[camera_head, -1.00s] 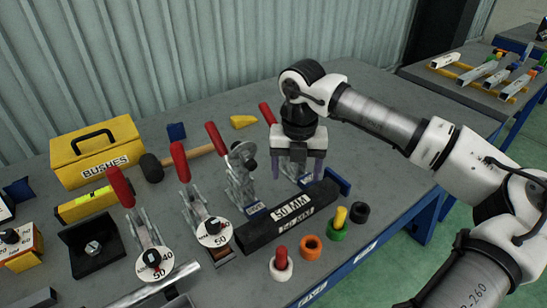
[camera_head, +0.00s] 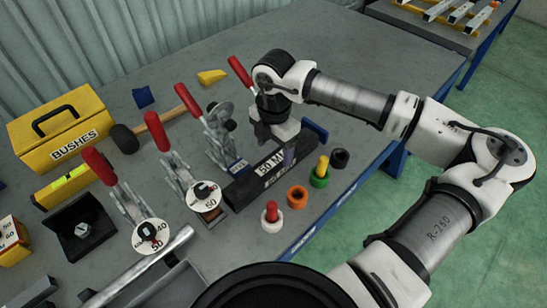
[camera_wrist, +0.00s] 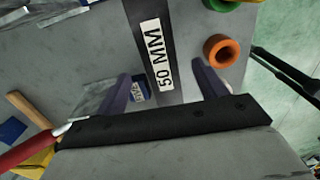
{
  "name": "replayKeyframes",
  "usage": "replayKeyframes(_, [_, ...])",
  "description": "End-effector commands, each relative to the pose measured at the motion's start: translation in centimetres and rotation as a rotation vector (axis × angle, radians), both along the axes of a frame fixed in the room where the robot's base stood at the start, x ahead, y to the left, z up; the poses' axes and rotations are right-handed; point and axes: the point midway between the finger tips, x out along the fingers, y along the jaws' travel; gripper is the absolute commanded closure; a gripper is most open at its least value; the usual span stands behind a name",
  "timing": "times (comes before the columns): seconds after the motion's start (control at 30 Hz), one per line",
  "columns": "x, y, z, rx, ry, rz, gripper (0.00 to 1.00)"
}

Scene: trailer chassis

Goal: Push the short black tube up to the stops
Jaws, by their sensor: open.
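The short black square tube (camera_head: 240,190), labelled 50 MM, lies on the bench among the red-handled clamps. In the wrist view the tube (camera_wrist: 140,18) runs down from the top edge, its label between my fingers. My gripper (camera_wrist: 163,88) is open, with one finger on each side of the tube's near part there.
Orange (camera_head: 297,197), green (camera_head: 319,178) and black (camera_head: 340,158) bushes stand close in front of the tube. Red-handled clamps (camera_head: 214,130) stand behind it. A mallet (camera_head: 125,138) and yellow BUSHES box (camera_head: 62,130) are left. The bench's back right is clear.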

Motion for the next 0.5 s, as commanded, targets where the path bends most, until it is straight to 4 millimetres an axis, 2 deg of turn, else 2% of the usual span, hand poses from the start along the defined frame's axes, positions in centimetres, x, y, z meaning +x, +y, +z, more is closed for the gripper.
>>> replayKeyframes(0.3, [0.0,0.0,-5.2,0.001,0.002,0.001,0.29])
replayKeyframes(0.5, [0.0,0.0,-6.7,0.000,0.000,0.001,0.29])
